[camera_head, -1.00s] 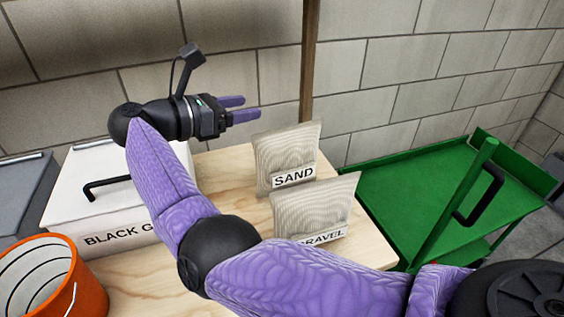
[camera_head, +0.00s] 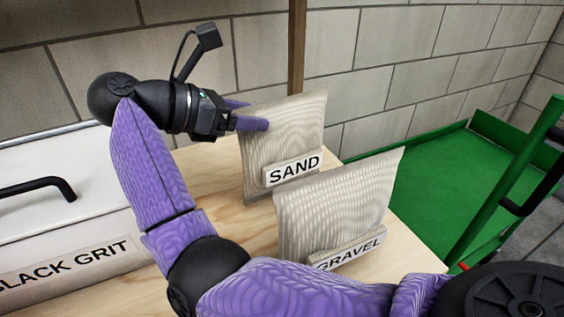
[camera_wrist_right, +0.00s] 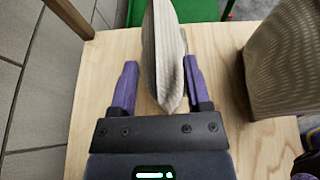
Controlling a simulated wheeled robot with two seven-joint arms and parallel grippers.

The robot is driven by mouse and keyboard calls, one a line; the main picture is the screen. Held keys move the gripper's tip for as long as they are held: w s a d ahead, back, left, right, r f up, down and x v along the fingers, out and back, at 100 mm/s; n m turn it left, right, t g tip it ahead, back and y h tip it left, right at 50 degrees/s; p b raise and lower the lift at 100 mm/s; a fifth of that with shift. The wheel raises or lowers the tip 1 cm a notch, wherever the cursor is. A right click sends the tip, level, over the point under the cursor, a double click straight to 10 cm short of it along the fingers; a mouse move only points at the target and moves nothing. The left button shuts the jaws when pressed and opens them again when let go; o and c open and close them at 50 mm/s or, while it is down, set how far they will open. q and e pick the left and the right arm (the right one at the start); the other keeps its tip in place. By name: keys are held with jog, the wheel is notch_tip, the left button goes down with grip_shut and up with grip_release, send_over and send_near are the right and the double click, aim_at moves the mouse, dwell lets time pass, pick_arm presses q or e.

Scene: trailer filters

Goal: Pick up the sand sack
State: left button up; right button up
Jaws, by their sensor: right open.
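The sand sack (camera_head: 284,137) is a beige bag with a white SAND label, standing upright on the wooden table. My right gripper (camera_head: 252,113) is at its upper left edge in the head view, fingers pointing right. In the right wrist view, the sand sack (camera_wrist_right: 164,55) stands edge-on between the two purple fingers of my open right gripper (camera_wrist_right: 158,80). The sack is close to the right finger, with a wider gap to the left finger. I cannot tell whether the right finger touches it. My left gripper is not in view.
The gravel sack (camera_head: 338,208) stands just in front of the sand sack and also shows in the wrist view (camera_wrist_right: 290,60). A white BLACK GRIT box (camera_head: 60,235) is at the left. A green cart (camera_head: 425,200) stands at the right. A block wall and wooden post are behind.

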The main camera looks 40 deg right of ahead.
jog(key=shift+x, duration=1.05)
grip_shut()
dwell(0.5)
